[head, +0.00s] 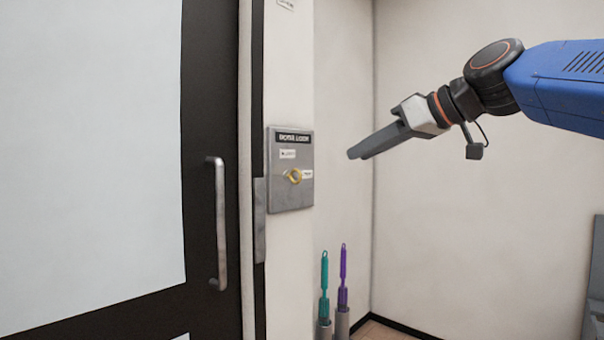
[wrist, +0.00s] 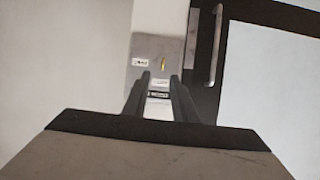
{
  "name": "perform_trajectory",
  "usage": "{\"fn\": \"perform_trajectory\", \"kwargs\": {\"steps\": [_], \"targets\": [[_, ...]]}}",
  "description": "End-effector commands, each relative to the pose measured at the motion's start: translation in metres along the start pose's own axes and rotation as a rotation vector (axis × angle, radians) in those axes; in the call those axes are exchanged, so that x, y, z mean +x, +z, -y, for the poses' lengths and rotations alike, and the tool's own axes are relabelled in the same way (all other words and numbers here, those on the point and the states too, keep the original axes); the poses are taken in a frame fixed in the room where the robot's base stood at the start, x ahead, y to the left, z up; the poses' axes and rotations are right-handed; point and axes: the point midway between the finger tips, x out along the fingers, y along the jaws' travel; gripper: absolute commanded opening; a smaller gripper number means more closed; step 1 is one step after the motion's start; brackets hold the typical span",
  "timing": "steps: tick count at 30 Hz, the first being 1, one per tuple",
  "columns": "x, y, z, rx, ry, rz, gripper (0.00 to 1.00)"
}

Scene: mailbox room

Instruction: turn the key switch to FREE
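The key switch, a yellow key (head: 295,176) in a round lock, sits on a grey metal panel (head: 290,198) on the wall beside the door. A dark label across the panel's top seems to read DOOR LOCK. In the wrist view the panel (wrist: 173,46) looks upside down; the key (wrist: 163,64) shows beyond the gap between my fingers (wrist: 160,76), which are parted and empty.
A dark-framed door (head: 210,120) with a vertical metal handle (head: 220,225) stands left of the panel. Below the panel, a teal-handled tool (head: 324,285) and a purple-handled tool (head: 343,278) stand in grey holders. The air between gripper and panel looks clear.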

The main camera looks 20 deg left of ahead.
Motion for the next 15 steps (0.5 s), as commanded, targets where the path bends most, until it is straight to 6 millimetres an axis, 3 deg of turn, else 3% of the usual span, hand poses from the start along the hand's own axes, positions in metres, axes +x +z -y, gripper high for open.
{"fn": "perform_trajectory", "kwargs": {"steps": [4,8,15], "targets": [[0.008,-0.018,0.006,-0.027,-0.024,-0.026,0.25],[0.019,-0.019,0.007,-0.029,-0.028,-0.026,0.25],[0.059,-0.019,0.007,-0.028,-0.028,-0.025,0.25]]}}
